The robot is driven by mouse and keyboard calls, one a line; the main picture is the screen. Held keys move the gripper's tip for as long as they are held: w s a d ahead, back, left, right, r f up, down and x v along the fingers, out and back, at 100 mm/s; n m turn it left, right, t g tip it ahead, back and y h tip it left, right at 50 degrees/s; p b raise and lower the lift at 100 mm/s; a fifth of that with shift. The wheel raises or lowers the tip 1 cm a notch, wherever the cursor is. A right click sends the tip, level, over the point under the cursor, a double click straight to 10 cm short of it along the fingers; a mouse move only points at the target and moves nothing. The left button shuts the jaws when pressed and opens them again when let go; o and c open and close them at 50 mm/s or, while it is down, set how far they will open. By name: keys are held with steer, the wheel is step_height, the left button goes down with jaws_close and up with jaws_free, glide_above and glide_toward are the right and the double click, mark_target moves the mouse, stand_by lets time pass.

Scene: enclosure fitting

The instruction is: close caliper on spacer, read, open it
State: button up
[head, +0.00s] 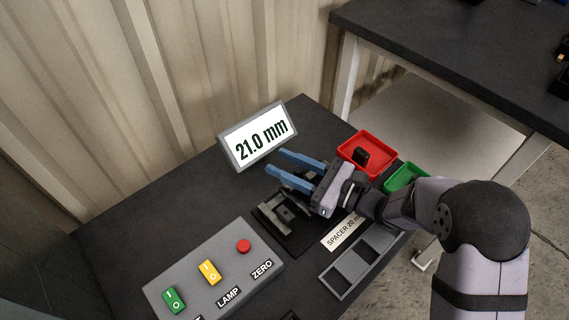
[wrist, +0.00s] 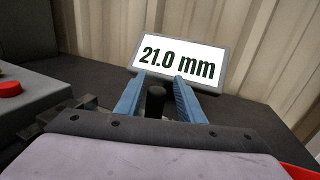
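The caliper (head: 283,212) is a grey metal device on a dark base, partly hidden by my gripper. Its display (head: 259,136) reads 21.0 mm, and the same reading shows in the wrist view (wrist: 178,55). My gripper (head: 277,162) is above and beside the caliper, its two blue fingers apart. In the wrist view a dark round-topped post (wrist: 155,102) stands between the fingers (wrist: 160,85), with gaps on both sides. I cannot tell what the post belongs to. I cannot make out the spacer in the caliper jaws. A label (head: 343,232) reads "SPACER 20 m", its end hidden.
A control box (head: 215,275) with a green switch, a yellow switch and a red button stands front left. A grey tray with compartments (head: 345,275) lies at front right. A red bin (head: 378,143) holds a black piece. A green bin (head: 404,178) is beside it.

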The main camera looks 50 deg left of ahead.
steer(key=shift+d, duration=0.1)
steer(key=shift+p+v, duration=0.3)
steer(key=shift+v, duration=3.25)
